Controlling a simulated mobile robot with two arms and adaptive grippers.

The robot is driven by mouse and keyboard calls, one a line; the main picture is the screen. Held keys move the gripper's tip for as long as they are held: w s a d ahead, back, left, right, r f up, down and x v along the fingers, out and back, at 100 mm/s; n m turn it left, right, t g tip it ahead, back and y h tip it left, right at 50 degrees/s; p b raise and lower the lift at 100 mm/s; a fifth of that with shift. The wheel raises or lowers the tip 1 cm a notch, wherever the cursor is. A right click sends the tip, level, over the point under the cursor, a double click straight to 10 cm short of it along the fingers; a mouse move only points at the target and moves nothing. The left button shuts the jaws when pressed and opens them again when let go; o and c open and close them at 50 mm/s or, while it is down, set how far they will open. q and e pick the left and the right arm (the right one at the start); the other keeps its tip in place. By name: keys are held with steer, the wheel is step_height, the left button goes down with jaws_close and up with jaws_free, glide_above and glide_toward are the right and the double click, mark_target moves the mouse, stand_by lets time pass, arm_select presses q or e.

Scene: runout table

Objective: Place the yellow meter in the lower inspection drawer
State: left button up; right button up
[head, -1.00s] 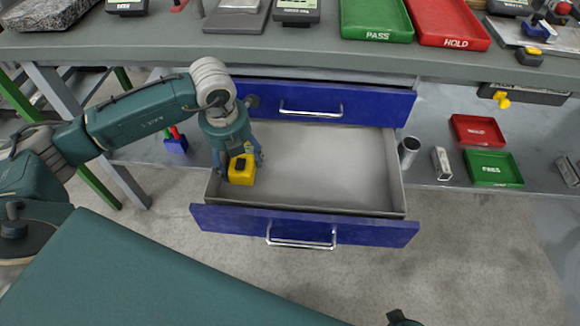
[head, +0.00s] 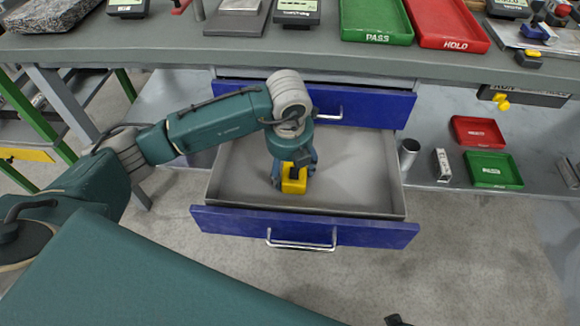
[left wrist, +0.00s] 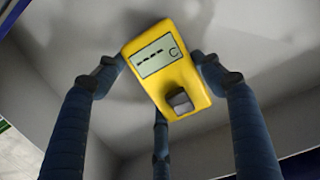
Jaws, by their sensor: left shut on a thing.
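The yellow meter (head: 294,181) is in my left gripper (head: 294,174), over the open lower drawer (head: 360,172). The left wrist view shows the meter (left wrist: 167,68) with its grey display and dark knob facing the camera. The fingers of my left gripper (left wrist: 160,85) are closed around its sides. The drawer is pulled out, with grey inside walls and a blue front. The meter is within the drawer's outline, left of its middle; I cannot tell whether it touches the floor. My right gripper is not in view.
The upper blue drawer (head: 365,105) sits above, under the grey worktop (head: 300,50). A metal cup (head: 409,152), a small red tray (head: 478,131) and a small green tray (head: 492,170) stand on the lower shelf at right. The drawer's right part is empty.

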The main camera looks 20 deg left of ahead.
mark_target(289, 173)
arm_select(q)
steer(key=shift+r, duration=0.1)
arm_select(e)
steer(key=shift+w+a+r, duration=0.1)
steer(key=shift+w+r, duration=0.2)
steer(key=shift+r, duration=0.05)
arm_select(q)
steer(key=o, duration=1.3)
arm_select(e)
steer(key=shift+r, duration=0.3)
arm_select(q)
steer(key=shift+r, duration=0.25)
steer(key=r, duration=0.3)
steer(key=s+r+p, duration=0.1)
steer(key=r, duration=0.7)
steer(key=shift+s+d+r, duration=0.2)
steer(key=shift+s, duration=0.15)
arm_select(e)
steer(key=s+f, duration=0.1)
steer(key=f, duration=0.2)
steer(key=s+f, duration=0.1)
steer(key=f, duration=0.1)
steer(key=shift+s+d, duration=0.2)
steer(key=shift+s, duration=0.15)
